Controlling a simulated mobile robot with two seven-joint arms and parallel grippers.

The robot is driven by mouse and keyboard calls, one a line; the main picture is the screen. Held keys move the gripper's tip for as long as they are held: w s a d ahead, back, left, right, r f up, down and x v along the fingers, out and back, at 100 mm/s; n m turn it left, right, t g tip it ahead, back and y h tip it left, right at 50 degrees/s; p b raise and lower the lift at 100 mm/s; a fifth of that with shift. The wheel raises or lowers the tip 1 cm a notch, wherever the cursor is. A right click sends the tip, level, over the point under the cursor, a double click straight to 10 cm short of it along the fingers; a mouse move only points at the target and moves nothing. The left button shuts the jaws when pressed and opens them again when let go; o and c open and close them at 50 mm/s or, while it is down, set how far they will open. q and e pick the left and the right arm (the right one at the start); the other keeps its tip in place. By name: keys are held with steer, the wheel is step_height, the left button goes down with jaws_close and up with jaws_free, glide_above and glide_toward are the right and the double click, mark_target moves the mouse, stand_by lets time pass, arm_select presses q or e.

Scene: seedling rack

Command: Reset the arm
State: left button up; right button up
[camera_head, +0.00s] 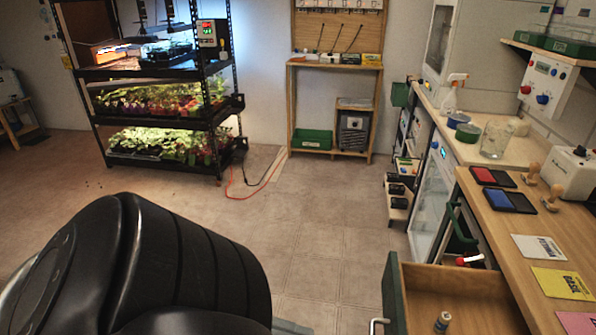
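A large black rounded part of my own arm (150,265) fills the lower left of the head view and hides the floor behind it. Neither of my gripper's fingers shows, so I cannot see where the grippers are or what they hold. An open wooden drawer (480,298) with a green front (394,295) sticks out at the lower right. A small cylinder (442,322) stands inside it, and a metal handle shows at its front.
A lit seedling rack (157,75) stands at the back left, with a red and a black cable on the floor nearby. A wooden bench (520,215) on the right bears ink pads (511,200), stamps and cards. The tiled floor (315,215) in the middle is clear.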

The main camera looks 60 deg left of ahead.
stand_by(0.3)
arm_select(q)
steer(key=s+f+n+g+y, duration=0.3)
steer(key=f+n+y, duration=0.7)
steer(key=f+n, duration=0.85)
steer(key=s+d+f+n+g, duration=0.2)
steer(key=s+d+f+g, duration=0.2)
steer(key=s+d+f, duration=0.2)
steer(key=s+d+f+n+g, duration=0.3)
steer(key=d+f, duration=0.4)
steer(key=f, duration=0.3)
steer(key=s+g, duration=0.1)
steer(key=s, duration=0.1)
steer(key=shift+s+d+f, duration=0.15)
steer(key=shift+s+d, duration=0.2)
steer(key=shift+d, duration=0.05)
